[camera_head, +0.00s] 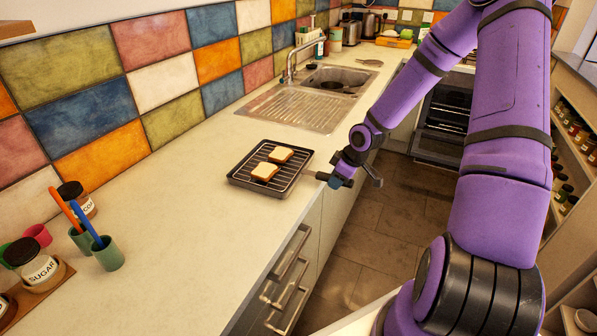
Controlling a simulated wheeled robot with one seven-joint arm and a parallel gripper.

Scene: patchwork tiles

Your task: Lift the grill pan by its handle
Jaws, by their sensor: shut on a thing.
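The grill pan (240,181) is a dark rectangular pan with a wire rack, near the counter's front edge. Two slices of bread (265,171) lie on its rack. Its handle (309,173) points right, past the counter edge. My gripper (328,178) is shut on the handle's outer end, which its fingers partly hide. The pan looks level. I cannot tell whether its underside touches the counter.
A sink with a drainboard (297,108) and tap lies beyond the pan. Green cups (107,254) with utensils and a sugar jar (31,262) stand at left. An oven (446,115) stands open at right. Counter around the pan's left is clear.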

